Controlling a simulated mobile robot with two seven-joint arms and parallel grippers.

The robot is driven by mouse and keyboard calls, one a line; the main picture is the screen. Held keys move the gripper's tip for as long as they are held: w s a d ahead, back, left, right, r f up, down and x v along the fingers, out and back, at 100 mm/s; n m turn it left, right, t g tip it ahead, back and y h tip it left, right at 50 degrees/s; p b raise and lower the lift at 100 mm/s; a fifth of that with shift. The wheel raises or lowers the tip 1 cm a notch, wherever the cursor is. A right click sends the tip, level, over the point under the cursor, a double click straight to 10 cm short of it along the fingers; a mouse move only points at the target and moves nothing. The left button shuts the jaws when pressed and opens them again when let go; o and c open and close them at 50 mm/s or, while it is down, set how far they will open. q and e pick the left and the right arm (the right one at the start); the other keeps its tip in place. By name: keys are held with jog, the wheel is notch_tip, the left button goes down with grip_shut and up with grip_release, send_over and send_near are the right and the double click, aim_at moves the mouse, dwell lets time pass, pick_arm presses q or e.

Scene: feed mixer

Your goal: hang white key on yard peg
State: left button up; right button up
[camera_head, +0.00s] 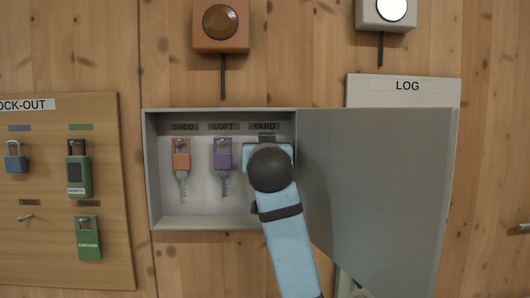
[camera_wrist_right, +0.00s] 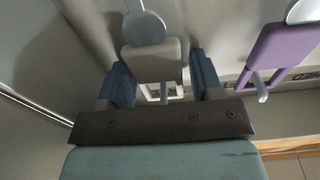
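The white key's pale tag (camera_wrist_right: 152,62) lies between my right gripper's two blue fingers (camera_wrist_right: 164,80) in the right wrist view. A narrow gap shows between the tag and the finger on the picture's right, so the gripper looks open around it. The key's round head (camera_wrist_right: 145,28) shows beyond the tag. A bit of metal shows at the tag's opening, but I cannot tell whether the peg passes through it. In the head view my right gripper (camera_head: 268,155) is under the YARD label (camera_head: 264,126) and hides peg and key. My left gripper is out of view.
The grey key cabinet (camera_head: 148,170) stands open, its door (camera_head: 375,180) swung out right beside my right arm. An orange key (camera_head: 181,155) hangs under SHED and a purple key (camera_head: 222,155) under LOFT, close to my gripper. A lock-out board (camera_head: 50,240) is at left.

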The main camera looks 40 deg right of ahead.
jog(key=shift+o, duration=0.7)
